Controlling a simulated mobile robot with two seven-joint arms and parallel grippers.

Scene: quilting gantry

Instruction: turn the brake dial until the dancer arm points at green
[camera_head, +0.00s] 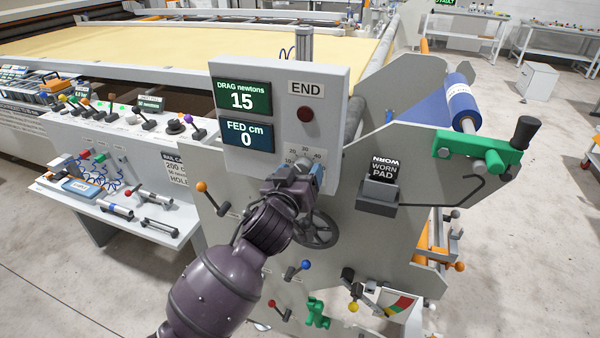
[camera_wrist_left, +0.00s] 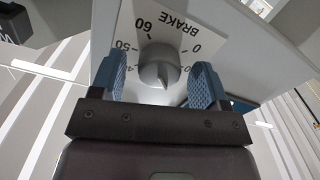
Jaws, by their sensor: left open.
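The brake dial (camera_wrist_left: 157,66) is a grey round knob with a raised pointed ridge, on a white plate (camera_wrist_left: 183,24) marked BRAKE. Its ridge points down in the left wrist view, toward the partly hidden low numbers. My left gripper (camera_wrist_left: 160,76) is open, its blue fingers on either side of the dial with gaps showing. In the head view my left gripper (camera_head: 309,174) covers most of the dial, below its number scale (camera_head: 305,152). A coloured red and green gauge (camera_head: 401,306) sits low on the machine, beside a dark arm (camera_head: 360,292), possibly the dancer arm; its exact pointing is unclear.
The panel's screens (camera_head: 242,115) read drag 15 newtons and fed 0 cm. A dark handwheel (camera_head: 318,232) is just below my gripper. A worn pad holder (camera_head: 378,195) and a green crank (camera_head: 480,152) are to the right. Small levers (camera_head: 298,269) stick out below.

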